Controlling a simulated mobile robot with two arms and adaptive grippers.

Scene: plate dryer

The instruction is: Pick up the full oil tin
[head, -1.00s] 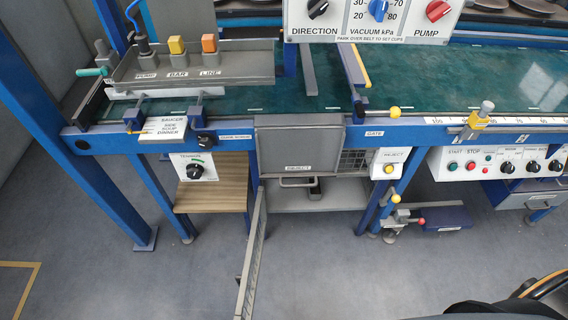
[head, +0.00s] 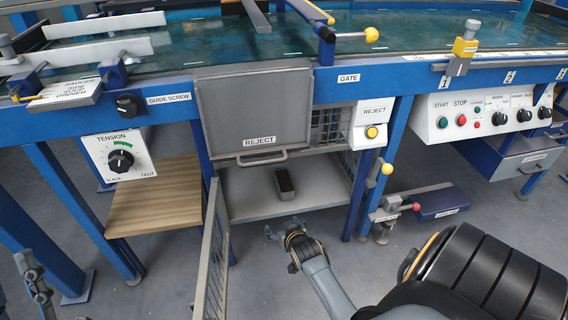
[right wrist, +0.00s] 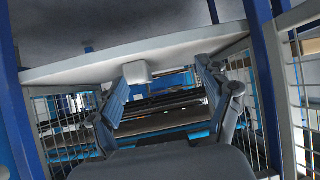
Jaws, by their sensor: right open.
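No tin with a readable oil label shows. A small dark-topped, grey-sided box (head: 284,183) stands on the grey shelf (head: 245,206) under the REJECT panel; I cannot tell whether it is the oil tin. My right gripper (head: 282,230) is open and empty, just in front of the shelf's front edge and below the box. In the right wrist view its two fingers (right wrist: 161,75) are spread, with a pale grey block (right wrist: 137,73) beyond them near a pale slab edge. My left gripper (head: 28,264) is at the lower left, far from the box; its jaws are unclear.
An open mesh gate (head: 211,262) stands left of my right gripper. A blue frame leg (head: 376,170) with a yellow-knobbed lever bounds the shelf at right. The REJECT panel (head: 254,110) overhangs the shelf. A wooden shelf (head: 155,195) is at left. Floor in front is clear.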

